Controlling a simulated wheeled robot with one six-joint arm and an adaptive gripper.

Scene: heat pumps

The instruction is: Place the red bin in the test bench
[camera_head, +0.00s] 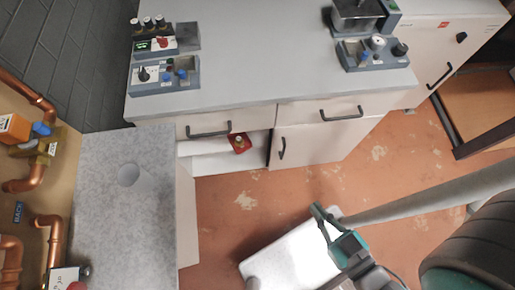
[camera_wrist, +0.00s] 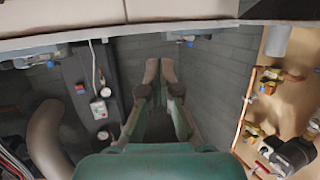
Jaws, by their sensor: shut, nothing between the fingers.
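A small red bin (camera_head: 238,147) with a brass-coloured part in it sits in the open shelf space under the left drawer of the workbench (camera_head: 250,80). The shelf and cabinet edges frame it. I do not make out the red bin in the wrist view. I cannot tell for sure which surface is the test bench. My gripper (camera_head: 322,212) is shut and empty, low over the floor in front of the cabinet, right of and apart from the red bin. Its fingers (camera_wrist: 160,72) show close together in the wrist view.
Grey trays with fittings (camera_head: 165,76) stand at the bench's left, and another (camera_head: 372,54) at its right. A grey side table (camera_head: 125,220) with a pale cylinder stands at left, beside a copper-pipe panel (camera_head: 42,160). A white panel-like surface (camera_head: 290,255) lies below my gripper.

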